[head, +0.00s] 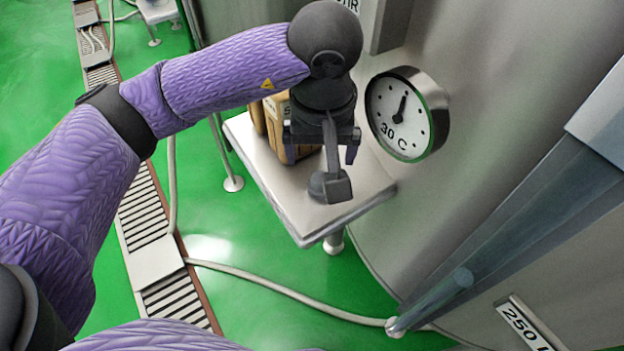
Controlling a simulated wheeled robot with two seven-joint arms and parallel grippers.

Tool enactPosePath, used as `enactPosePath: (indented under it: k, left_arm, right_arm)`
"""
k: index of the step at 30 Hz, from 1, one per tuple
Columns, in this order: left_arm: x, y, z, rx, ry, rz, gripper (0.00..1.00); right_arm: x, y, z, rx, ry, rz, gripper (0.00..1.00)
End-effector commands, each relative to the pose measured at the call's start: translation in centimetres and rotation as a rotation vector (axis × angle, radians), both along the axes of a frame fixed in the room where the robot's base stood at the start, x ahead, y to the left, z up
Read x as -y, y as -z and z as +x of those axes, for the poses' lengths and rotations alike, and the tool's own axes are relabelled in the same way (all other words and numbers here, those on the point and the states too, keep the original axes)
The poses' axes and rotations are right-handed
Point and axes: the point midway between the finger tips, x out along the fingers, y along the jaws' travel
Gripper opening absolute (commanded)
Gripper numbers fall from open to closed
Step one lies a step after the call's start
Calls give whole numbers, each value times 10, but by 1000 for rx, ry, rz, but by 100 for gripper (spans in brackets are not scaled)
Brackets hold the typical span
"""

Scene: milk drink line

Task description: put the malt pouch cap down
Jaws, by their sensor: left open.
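My left gripper (341,172) is open above the steel stand's top, in front of brown pouches or packs (275,125). The packs stand at the back left of that top, partly hidden by my gripper and wrist. No malt pouch cap can be made out clearly. A small dark grey shape shows at the near fingertip, and I cannot tell whether it is part of the finger or a separate piece. My right gripper is out of view.
The steel stand (300,222) has bare room at its front and right. A large steel tank (480,160) with a round dial (407,114) rises close on the right. A pale hose (285,292) and a floor drain (150,225) cross the green floor.

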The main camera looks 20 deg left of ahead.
Motion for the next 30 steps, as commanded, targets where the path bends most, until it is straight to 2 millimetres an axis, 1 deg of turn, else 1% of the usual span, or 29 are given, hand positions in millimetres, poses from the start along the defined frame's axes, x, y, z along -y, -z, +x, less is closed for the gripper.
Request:
enactPosePath:
  k: [5, 9, 12, 15, 20, 23, 24, 29, 30]
  left_arm:
    - [-1, 24, 2, -4, -1, 1, 98]
    - [-2, 52, 7, -5, -1, 1, 98]
    - [-2, 69, 10, -4, -1, 1, 98]
    - [-3, 74, 11, 0, 1, 1, 98]
    - [-3, 74, 11, 0, 1, 1, 98]
    - [-3, 74, 11, 0, 1, 1, 78]
    - [-3, 74, 11, 0, 1, 0, 70]
    - [-2, 73, 11, 0, 0, 0, 36]
    - [-3, 73, 11, 0, 0, 0, 28]
  right_arm:
    - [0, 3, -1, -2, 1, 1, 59]
    - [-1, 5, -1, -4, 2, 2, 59]
    - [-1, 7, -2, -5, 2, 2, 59]
    - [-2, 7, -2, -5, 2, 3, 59]
    - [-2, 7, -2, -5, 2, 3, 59]
    - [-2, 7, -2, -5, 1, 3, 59]
    - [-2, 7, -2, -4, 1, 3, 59]
    - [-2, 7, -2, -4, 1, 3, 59]
    - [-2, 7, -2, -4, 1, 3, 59]
